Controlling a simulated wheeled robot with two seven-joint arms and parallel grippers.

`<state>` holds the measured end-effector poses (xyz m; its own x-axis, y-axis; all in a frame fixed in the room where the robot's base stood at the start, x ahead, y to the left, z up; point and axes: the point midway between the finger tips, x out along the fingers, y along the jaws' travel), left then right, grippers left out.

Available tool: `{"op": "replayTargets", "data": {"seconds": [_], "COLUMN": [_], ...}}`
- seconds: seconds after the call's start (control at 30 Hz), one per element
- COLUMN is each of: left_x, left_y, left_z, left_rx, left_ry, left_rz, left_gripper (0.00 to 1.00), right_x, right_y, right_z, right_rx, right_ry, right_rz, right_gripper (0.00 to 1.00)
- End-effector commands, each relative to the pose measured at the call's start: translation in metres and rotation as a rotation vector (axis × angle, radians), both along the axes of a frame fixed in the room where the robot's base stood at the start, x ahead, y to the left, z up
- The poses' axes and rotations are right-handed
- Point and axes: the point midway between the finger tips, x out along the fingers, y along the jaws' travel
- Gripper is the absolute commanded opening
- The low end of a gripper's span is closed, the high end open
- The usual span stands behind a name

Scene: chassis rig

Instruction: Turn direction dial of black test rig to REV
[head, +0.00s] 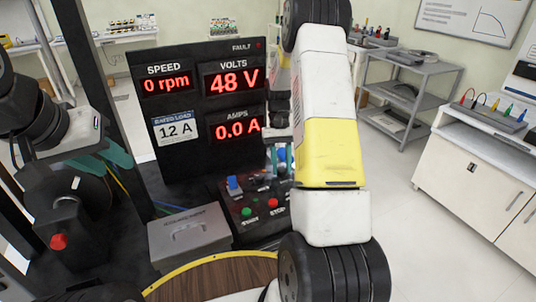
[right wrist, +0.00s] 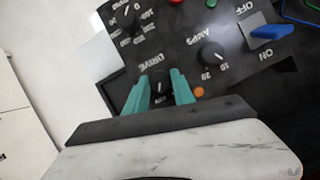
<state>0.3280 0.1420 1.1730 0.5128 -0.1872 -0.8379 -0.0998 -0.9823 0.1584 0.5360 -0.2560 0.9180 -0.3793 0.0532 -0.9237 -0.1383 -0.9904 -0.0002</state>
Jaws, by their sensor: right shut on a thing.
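The black test rig (head: 190,85) stands in the middle of the head view, with red readouts of 0 rpm, 48 V and 0.0 A. In the right wrist view, my right gripper (right wrist: 161,88) is shut on a black dial (right wrist: 160,84) beside the label DRIVE, which appears upside down. The dial's pointer setting is mostly hidden between the teal fingers. In the head view, my right arm covers this dial. My left gripper (head: 118,154) is at the left, apart from the panel; its finger gap is unclear.
An amps dial (right wrist: 211,55), another numbered dial (right wrist: 128,15) and a blue switch (right wrist: 268,32) lie near the held dial. A grey case (head: 188,235) sits in front of the rig. A grey shelf (head: 410,85) stands right, beyond open floor.

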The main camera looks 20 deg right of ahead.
Motion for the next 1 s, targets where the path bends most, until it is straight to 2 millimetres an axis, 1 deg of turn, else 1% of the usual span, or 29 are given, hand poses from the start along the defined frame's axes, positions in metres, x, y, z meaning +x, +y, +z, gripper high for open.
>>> {"op": "replayTargets", "data": {"seconds": [0.07, 0.1, 0.17, 0.2, 0.47, 0.57, 0.67, 0.9, 1.0], "left_x": [0.0, 0.0, 0.0, 0.0, 0.0, 0.0, 0.0, 0.0, 0.0], "left_y": [0.0, 0.0, 0.0, 0.0, 0.0, 0.0, 0.0, 0.0, 0.0], "left_z": [0.0, 0.0, 0.0, 0.0, 0.0, 0.0, 0.0, 0.0, 0.0], "left_rx": [0.0, 0.0, 0.0, 0.0, 0.0, 0.0, 0.0, 0.0, 0.0], "left_ry": [0.0, 0.0, 0.0, 0.0, 0.0, 0.0, 0.0, 0.0, 0.0], "left_rz": [0.0, 0.0, 0.0, 0.0, 0.0, 0.0, 0.0, 0.0, 0.0], "left_gripper": [0.36, 0.36, 0.36, 0.36, 0.36, 0.36, 0.36, 0.36, 0.36], "right_x": [0.001, 0.001, 0.001, 0.001, 0.0, 0.003, 0.009, 0.024, 0.028], "right_y": [0.0, 0.0, 0.0, 0.0, 0.0, 0.0, -0.001, -0.003, -0.004], "right_z": [0.001, 0.001, 0.001, 0.001, 0.001, 0.006, 0.018, 0.056, 0.066], "right_rx": [-0.001, -0.001, -0.001, 0.0, 0.0, 0.0, 0.0, -0.001, 0.0], "right_ry": [-0.003, -0.003, -0.003, -0.002, -0.001, -0.003, -0.005, -0.004, -0.003], "right_rz": [-0.001, -0.001, -0.001, 0.0, 0.001, 0.001, 0.001, 0.0, 0.0], "right_gripper": [0.0, 0.38, 0.5, 0.51, 0.51, 0.51, 0.51, 0.51, 0.51]}}
